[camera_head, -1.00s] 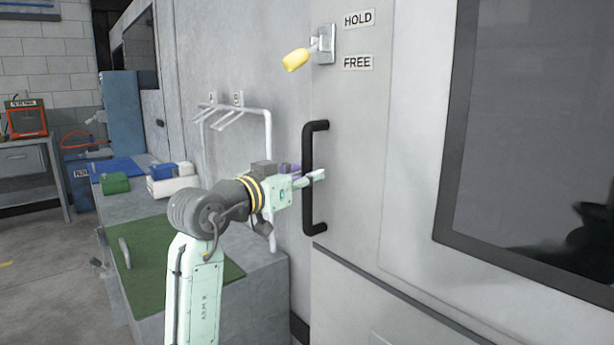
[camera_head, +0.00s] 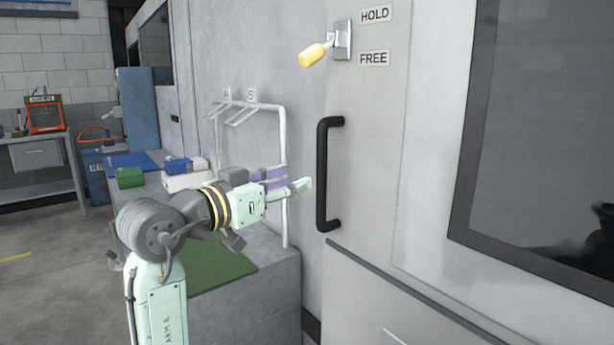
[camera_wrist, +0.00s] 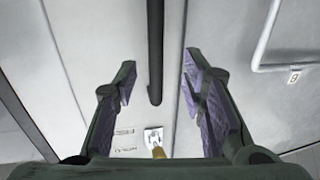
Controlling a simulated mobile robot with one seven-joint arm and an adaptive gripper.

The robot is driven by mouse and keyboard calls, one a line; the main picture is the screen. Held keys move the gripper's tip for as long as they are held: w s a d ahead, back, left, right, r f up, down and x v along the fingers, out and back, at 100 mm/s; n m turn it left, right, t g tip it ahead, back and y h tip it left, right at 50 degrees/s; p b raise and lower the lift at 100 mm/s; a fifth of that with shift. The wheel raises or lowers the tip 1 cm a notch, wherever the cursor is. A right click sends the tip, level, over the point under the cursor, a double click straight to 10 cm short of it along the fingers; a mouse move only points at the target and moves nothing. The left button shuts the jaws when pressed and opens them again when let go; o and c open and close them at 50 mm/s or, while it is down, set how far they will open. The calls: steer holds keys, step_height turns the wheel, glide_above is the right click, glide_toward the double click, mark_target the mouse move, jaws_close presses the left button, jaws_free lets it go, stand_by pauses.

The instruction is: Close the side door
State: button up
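The side door (camera_head: 365,180) is a pale grey panel with a black vertical bar handle (camera_head: 323,175). It looks about flush with the wall, but I cannot tell whether it is fully shut. My gripper (camera_head: 290,182) is just left of the handle, apart from it in the head view. In the wrist view its two purple-padded fingers (camera_wrist: 158,62) are spread wide, with the black handle (camera_wrist: 155,40) showing between them, farther ahead. Nothing is held. A yellow-ended lever (camera_head: 314,55) on the door tilts down-left, its tip about level with the FREE label (camera_head: 374,58).
A white pipe rack (camera_head: 284,150) stands on the wall left of the handle, close behind my gripper. A grey bench (camera_head: 260,300) with a green mat (camera_head: 225,268) is below. A dark window (camera_head: 550,130) fills the right. Open floor (camera_head: 50,270) lies at left.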

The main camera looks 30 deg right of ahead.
steer(key=shift+v, duration=1.45)
